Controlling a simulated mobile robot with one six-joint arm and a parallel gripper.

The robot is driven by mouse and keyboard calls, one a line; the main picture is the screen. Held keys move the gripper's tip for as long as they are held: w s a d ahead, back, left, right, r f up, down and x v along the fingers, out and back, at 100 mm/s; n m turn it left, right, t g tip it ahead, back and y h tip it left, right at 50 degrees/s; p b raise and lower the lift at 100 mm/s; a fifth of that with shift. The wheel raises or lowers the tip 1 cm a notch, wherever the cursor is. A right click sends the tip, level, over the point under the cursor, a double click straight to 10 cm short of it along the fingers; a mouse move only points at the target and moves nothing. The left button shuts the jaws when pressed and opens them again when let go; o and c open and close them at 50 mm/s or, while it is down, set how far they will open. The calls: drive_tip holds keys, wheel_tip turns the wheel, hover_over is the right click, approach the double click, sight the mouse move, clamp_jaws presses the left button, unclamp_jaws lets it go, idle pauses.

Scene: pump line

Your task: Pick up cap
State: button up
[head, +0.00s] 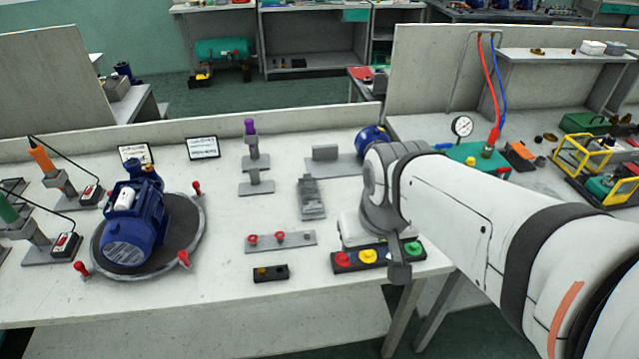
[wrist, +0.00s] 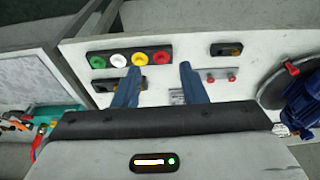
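Several round caps sit in a black tray (head: 380,264) on the near bench: a red cap (head: 343,259), a yellow cap (head: 368,256) and a green cap (head: 413,248). The wrist view also shows a white cap (wrist: 118,60) between green and yellow; my arm hides it in the head view. My gripper (wrist: 160,67) is open, its two blue fingers wide apart with nothing between them. It is above the bench, with the yellow cap (wrist: 138,59) and red cap (wrist: 158,58) appearing just beyond the fingertips. Whether the fingers touch anything is not clear.
A blue pump (head: 135,225) stands on a round plate farther left. A pressure gauge (head: 462,127) is behind my arm. The front left bench top is clear.

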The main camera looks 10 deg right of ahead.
drive_tip(key=o, duration=0.3)
drive_tip(key=shift+w+d+f+m, duration=0.1)
drive_tip(key=shift+w+f+m, duration=0.1)
drive_tip(key=shift+w+m, duration=0.25)
drive_tip(key=shift+o, duration=1.4)
drive_tip(key=w+f+m+g, duration=0.1)
drive_tip(key=w+f+m, duration=0.2)
drive_tip(key=w, duration=0.3)
drive_tip(key=shift+f+m, duration=0.25)
drive_tip(key=shift+m, duration=0.3)
drive_tip(key=m+g, duration=0.2)
drive_tip(key=m, duration=0.4)
approach(344, 256)
drive_tip(key=shift+s+f, duration=0.15)
drive_tip(key=shift+s, duration=0.3)
drive_tip(key=shift+w+f, duration=0.1)
drive_tip(key=shift+f, duration=0.2)
drive_tip(key=shift+w+f+p, duration=0.2)
drive_tip(key=shift+f+p, duration=0.15)
drive_tip(key=shift+f, duration=3.45)
